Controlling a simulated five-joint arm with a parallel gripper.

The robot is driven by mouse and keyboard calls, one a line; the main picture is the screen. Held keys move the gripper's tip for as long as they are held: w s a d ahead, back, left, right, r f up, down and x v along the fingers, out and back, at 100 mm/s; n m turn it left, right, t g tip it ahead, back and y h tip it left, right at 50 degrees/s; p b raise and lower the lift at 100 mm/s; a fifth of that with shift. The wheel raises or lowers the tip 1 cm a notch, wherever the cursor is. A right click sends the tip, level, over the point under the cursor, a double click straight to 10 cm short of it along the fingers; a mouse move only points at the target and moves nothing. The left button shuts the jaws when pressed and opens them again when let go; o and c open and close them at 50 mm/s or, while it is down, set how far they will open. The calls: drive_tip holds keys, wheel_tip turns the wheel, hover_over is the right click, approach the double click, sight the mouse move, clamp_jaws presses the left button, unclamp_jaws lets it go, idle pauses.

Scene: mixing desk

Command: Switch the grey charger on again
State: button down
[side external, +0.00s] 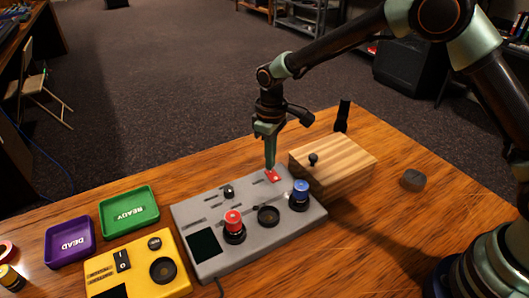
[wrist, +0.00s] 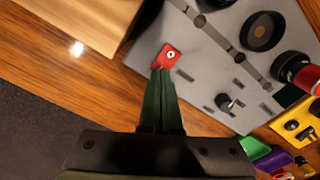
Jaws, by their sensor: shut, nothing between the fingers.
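The grey charger (side external: 190,222) lies on the wooden desk; it also shows in the wrist view (wrist: 205,62). Its red switch (side external: 273,176) is at the far edge and shows in the wrist view (wrist: 170,52) with a pale round mark. My gripper (side external: 270,166) is shut and empty, pointing down at the switch. In the wrist view its fingertips (wrist: 162,72) are at the switch's near edge; I cannot tell whether they touch. A red cylinder (side external: 233,219) and a blue cylinder (side external: 301,189) stand in round wells, with an empty well (side external: 268,215) between them. The charger's screen (side external: 205,245) is dark.
A wooden box (side external: 340,160) with a black knob stands close right of the charger. A yellow device (side external: 130,275) is at the front left, with green (side external: 129,191) and purple (side external: 70,259) trays behind it. A small grey block (side external: 413,180) lies right.

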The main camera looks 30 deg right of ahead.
drive_tip(key=shift+f, duration=0.7)
idle(0.4)
drive_tip(key=shift+r, duration=3.55)
